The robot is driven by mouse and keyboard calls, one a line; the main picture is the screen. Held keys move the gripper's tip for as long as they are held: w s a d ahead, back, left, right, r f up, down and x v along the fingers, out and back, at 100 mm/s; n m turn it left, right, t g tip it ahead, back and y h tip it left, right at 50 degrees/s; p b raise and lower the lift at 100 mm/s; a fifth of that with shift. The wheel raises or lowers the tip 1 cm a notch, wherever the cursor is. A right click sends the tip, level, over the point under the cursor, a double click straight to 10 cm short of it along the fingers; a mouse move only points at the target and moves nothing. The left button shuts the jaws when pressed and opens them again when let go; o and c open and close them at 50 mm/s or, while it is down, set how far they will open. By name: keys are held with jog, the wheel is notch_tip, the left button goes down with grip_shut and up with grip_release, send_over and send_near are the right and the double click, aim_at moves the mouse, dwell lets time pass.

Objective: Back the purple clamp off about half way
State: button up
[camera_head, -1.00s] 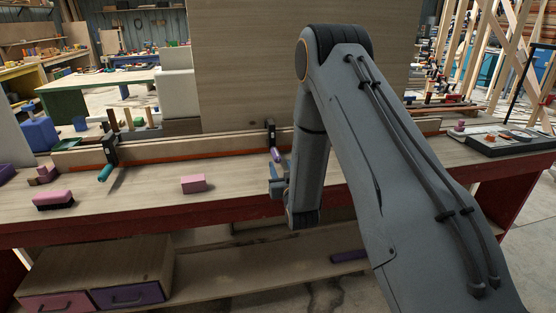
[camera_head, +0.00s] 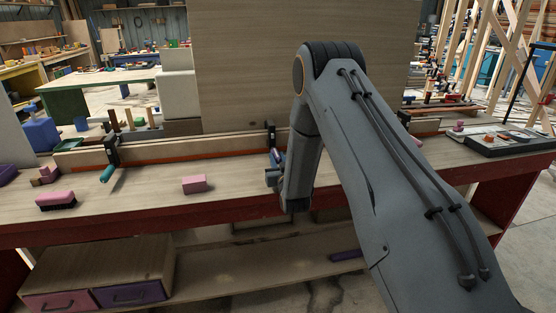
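The purple clamp (camera_head: 271,133) stands on the bench with its black bar upright against the long wooden stringer (camera_head: 190,149). Its purple handle (camera_head: 274,154) tilts down toward the bench front, and my gripper hides its lower part. My gripper (camera_head: 274,170) is at the handle, left of my forearm. It is small and partly hidden, so I cannot tell whether it touches the handle or whether its fingers are closed. A second clamp with a teal handle (camera_head: 107,173) stands at the left of the stringer.
A pink block (camera_head: 194,184) lies on the bench left of my gripper. A pink-topped brush (camera_head: 56,200) lies farther left. A dark tray (camera_head: 500,141) sits at the right end. The bench's red front edge (camera_head: 150,226) runs below my arm.

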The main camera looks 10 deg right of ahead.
grip_shut()
jog(key=shift+n+b, duration=1.05)
jog(key=shift+n, duration=1.25)
jog(key=o, duration=0.9)
grip_release()
jog(key=shift+c, duration=0.2)
jog(key=shift+s+a+b, duration=0.1)
jog(key=shift+s+b, duration=0.65)
jog(key=shift+s, duration=3.2)
